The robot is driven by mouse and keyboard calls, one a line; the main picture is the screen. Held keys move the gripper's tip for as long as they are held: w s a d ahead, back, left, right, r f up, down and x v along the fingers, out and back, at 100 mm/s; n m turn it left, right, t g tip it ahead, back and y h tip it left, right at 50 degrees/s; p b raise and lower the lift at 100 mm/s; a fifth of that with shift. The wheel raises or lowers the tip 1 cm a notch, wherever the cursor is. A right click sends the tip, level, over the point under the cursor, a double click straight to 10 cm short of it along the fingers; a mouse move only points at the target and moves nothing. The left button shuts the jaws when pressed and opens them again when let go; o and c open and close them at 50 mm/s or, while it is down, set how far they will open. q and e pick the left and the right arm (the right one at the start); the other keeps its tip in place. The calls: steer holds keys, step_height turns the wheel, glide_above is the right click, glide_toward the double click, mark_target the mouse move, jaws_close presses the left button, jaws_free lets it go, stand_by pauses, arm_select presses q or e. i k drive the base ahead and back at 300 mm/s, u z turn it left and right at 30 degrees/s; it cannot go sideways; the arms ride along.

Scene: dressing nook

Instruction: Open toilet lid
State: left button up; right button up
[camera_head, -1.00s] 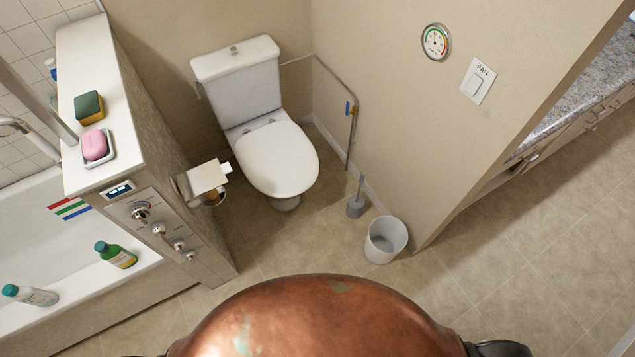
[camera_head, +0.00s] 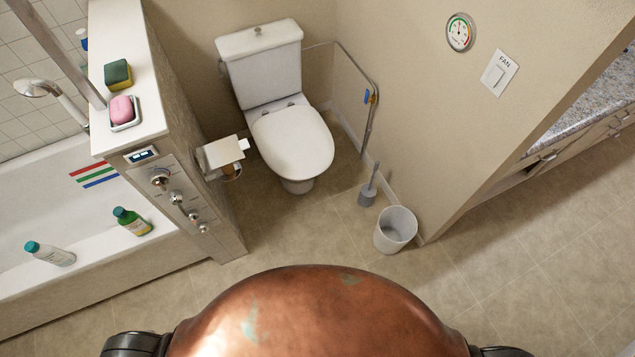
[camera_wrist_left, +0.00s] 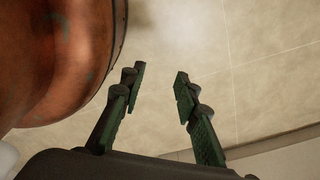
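The white toilet (camera_head: 272,100) stands against the back wall in the head view. Its oval lid (camera_head: 293,143) is closed, lying flat over the bowl, with its hinges at the tank side. My left gripper (camera_wrist_left: 158,85) shows in the left wrist view with its two green-padded fingers apart and nothing between them. Bare floor lies beyond the fingers, and the toilet is not in that view. Neither gripper shows in the head view; only dark parts of my arms show at the bottom edge.
A half wall (camera_head: 135,80) with soap and a sponge separates the bathtub (camera_head: 60,220) at left. A toilet paper holder (camera_head: 222,152) juts out left of the toilet. A toilet brush (camera_head: 368,190) and a grey bin (camera_head: 396,229) stand at right. Floor in front of the toilet is clear.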

mark_target(295, 142)
steer(key=u, duration=0.15)
steer(key=k, duration=0.3)
steer(key=z, duration=0.75)
steer(key=i, duration=0.65)
steer(key=u, duration=1.45)
